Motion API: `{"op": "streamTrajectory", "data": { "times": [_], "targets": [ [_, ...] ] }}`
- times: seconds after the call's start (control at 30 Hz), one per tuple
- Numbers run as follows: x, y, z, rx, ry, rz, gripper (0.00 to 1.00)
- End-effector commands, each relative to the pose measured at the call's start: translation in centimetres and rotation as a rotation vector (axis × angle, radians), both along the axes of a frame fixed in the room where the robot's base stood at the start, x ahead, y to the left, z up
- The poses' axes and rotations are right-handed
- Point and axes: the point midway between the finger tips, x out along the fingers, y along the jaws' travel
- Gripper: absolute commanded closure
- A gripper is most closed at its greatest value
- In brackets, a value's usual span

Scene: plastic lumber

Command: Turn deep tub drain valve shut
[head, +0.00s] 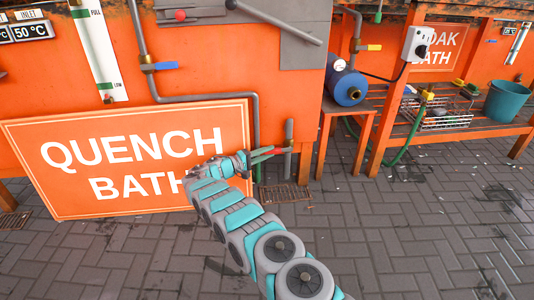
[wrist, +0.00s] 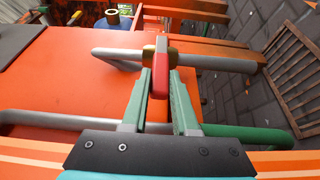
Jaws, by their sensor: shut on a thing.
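The drain valve has a red lever (wrist: 159,80) and a brass body (wrist: 149,53) on a grey pipe (wrist: 215,62) in the wrist view. My gripper (wrist: 160,82) is shut on the red lever, its green fingers on both sides of it. The lever appears to lie across the pipe. In the head view my gripper (head: 268,156) reaches the short grey drain pipe (head: 288,134) low at the front of the orange tank (head: 225,65). The red lever (head: 281,150) shows small there, and the brass body is hard to make out.
A large orange QUENCH BATH sign (head: 60,185) leans by the tank, close behind my gripper. A thin grey pipe (head: 256,135) runs down beside the drain pipe. A floor grate (head: 285,194) lies below. An orange stand (head: 338,118) holds a blue cylinder (head: 347,88). Paving at right is open.

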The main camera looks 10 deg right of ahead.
Motion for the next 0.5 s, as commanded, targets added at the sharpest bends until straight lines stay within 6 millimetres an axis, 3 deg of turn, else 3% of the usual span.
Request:
{"op": "streamTrajectory", "data": {
  "times": [0.43, 0.47, 0.5],
  "targets": [
    [0.12, 0.07, -0.14, -0.01, 0.003, 0.006, 1.0],
    [0.12, 0.07, -0.15, -0.01, 0.003, 0.006, 0.7],
    [0.12, 0.06, -0.15, -0.01, 0.003, 0.005, 0.66]
  ]
}}
